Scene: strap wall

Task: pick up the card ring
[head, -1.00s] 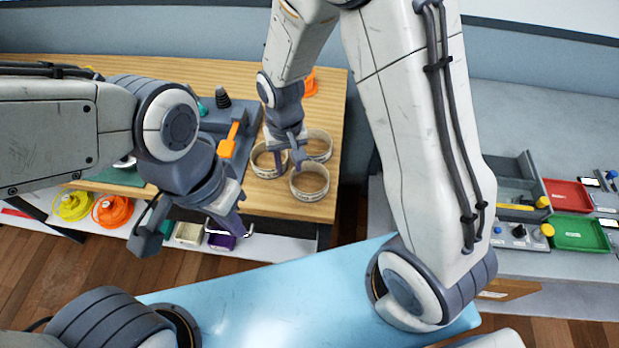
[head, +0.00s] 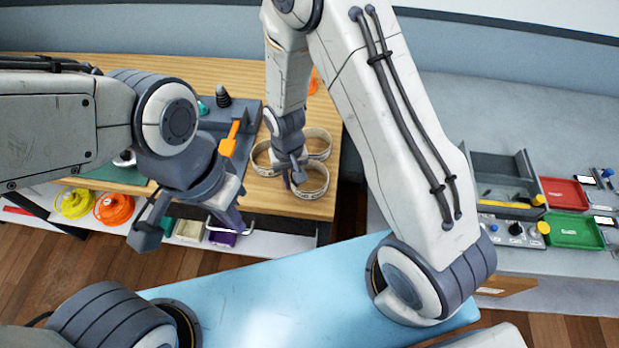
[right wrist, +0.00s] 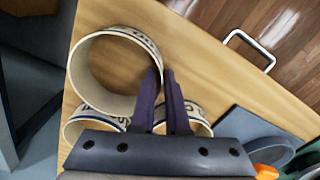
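Three pale card rings stand on the wooden table. The front ring (head: 312,192) is closest to my right gripper (head: 292,180); in the right wrist view it is the large ring (right wrist: 84,72). The back ring (head: 319,137) and left ring (head: 259,158) stand behind it. In the right wrist view, my right gripper's fingers (right wrist: 162,80) are a small gap apart at the front ring's wall, seemingly one on each side; I cannot tell whether they touch it. My left gripper (head: 190,230) is open and empty in front of the table edge.
An orange-handled tool (head: 229,140) and a grey fixture stand left of the rings. A shelf below holds yellow (head: 75,203) and orange (head: 114,208) spools. A grey counter at right carries a red tray (head: 565,193) and a green tray (head: 574,231).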

